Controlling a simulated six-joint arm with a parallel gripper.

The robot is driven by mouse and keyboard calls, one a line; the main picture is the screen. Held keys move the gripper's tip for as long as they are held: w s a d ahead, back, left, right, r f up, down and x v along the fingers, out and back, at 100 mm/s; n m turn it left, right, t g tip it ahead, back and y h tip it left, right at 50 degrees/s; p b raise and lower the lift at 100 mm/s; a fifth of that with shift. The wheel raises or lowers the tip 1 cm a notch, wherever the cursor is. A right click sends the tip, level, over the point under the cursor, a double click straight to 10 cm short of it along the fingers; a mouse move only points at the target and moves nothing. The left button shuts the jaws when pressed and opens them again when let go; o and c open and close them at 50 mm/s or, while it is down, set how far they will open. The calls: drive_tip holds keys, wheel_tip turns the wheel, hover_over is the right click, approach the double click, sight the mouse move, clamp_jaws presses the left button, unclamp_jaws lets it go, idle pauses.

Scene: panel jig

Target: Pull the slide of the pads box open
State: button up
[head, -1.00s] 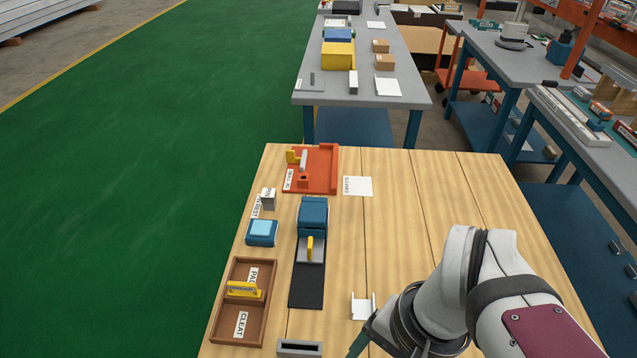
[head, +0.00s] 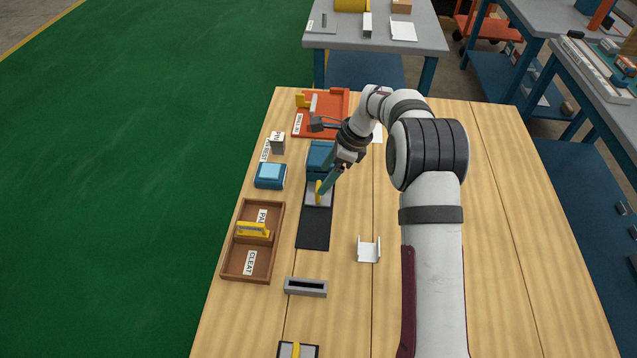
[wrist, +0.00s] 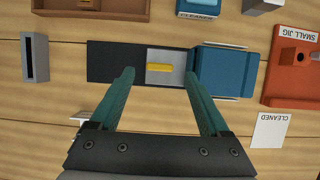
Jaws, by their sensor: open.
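The pads box is a blue box (wrist: 222,72) at the back end of a black track (head: 314,229). Its grey slide (head: 325,198) carries a yellow handle (head: 318,191) and sits against the front of the box. In the wrist view the slide (wrist: 165,80) and yellow handle (wrist: 159,68) lie just beyond the fingertips. My gripper (wrist: 157,72) is open and empty, its two green fingers spread to either side of the handle. In the head view my gripper (head: 326,190) hangs over the slide, and the arm partly hides the blue box.
A brown tray (head: 229,264) with a yellow handle piece stands left. A blue block (head: 270,176), a red jig (head: 340,98), a white bracket (head: 368,250) and a grey slotted block (head: 306,287) stand around the track. The right of the table is clear apart from my arm.

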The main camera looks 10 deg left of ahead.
sight(318, 186)
drive_tip(key=x, duration=0.5)
drive_tip(key=shift+f, duration=0.15)
clamp_jaws()
idle(1.2)
